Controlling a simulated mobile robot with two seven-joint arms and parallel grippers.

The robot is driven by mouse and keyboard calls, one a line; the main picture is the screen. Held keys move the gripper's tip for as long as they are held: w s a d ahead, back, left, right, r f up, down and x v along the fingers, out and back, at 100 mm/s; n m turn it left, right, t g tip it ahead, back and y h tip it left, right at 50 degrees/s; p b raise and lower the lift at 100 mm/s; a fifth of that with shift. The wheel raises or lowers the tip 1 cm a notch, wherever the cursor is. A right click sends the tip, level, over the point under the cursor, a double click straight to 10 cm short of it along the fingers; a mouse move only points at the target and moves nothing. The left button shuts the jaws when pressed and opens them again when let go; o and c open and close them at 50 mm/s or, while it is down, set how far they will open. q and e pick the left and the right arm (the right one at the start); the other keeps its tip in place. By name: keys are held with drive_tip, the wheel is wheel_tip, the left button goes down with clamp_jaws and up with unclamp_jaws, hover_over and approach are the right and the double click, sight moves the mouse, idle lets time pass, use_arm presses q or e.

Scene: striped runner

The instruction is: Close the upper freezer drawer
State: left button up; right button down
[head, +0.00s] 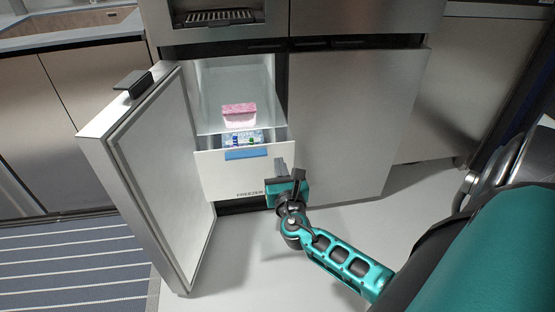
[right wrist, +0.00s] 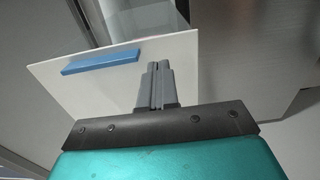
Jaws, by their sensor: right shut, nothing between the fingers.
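The upper freezer drawer (head: 221,172) is pulled out, with a white front and a blue handle (head: 246,153). A pink-topped box (head: 239,114) and a blue-and-white package (head: 241,138) lie inside it. My right gripper (head: 282,168) is at the right part of the drawer front. In the right wrist view its fingers (right wrist: 157,70) are together and empty, overlapping the right part of the white front (right wrist: 120,85), right of the blue handle (right wrist: 100,61). I cannot tell whether they touch it. My left gripper is not in view.
The left freezer door (head: 165,165) stands open at the drawer's left. The right door (head: 345,120) is closed. A water dispenser recess (head: 215,17) is above. A striped runner (head: 75,265) lies at the lower left, and grey floor is clear in front.

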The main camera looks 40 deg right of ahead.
sight(276, 151)
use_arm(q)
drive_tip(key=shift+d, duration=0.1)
use_arm(e)
drive_tip(key=shift+x, duration=1.7)
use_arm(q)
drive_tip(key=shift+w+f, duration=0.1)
use_arm(e)
drive_tip(key=shift+w, duration=0.1)
